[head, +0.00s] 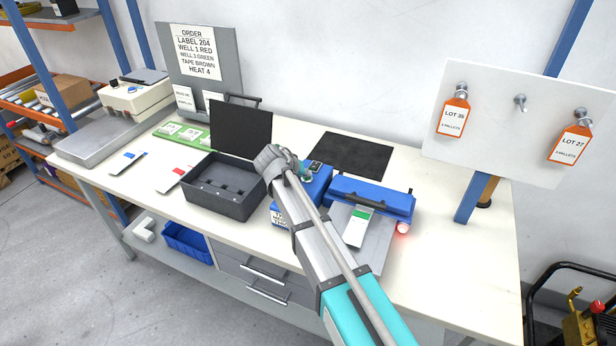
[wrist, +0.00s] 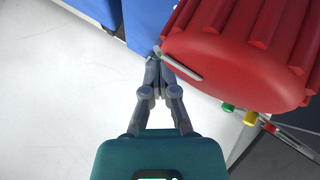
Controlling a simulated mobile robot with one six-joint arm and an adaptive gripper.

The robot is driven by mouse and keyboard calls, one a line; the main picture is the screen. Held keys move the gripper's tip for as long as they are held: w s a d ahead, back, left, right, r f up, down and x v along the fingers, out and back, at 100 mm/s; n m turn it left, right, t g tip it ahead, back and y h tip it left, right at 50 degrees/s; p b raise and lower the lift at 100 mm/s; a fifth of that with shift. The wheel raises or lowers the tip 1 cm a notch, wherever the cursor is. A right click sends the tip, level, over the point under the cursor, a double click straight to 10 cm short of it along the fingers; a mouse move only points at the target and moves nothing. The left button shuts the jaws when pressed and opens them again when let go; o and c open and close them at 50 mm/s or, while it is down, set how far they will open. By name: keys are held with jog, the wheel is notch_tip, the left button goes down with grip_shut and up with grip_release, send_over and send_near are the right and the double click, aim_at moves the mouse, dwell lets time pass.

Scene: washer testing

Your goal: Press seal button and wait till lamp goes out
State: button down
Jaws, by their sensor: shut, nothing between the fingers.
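In the head view a blue sealer (head: 372,200) stands on the bench's right part. A small lamp (head: 403,228) at its right front corner glows red. A white pouch with a green band (head: 357,228) lies on the plate in front, its far end at the blue bar. My gripper (wrist: 153,62) is shut and empty in the wrist view. Its tips are at the edge of a blue surface (wrist: 145,22), close beside a large red ribbed part (wrist: 235,45) with a pale bar. I cannot tell whether they touch. The seal button cannot be made out; my arm covers much of this area.
A blue unit (head: 318,182) stands left of the sealer, partly behind my arm. An open dark case (head: 225,203) is further left. A black mat (head: 352,155) lies behind. A tag board (head: 500,120) stands at the right. Small green and yellow pieces (wrist: 250,117) show beside the red part.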

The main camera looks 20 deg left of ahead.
aim_at(307, 179)
jog(key=shift+r+p, duration=0.3)
jog(key=shift+p, duration=0.1)
dwell(0.4)
jog(key=shift+r+p, duration=0.45)
jog(key=shift+p, duration=0.05)
notch_tip(307, 179, up, 5)
jog(key=p, duration=0.5)
jog(key=shift+d, duration=0.1)
dwell(0.5)
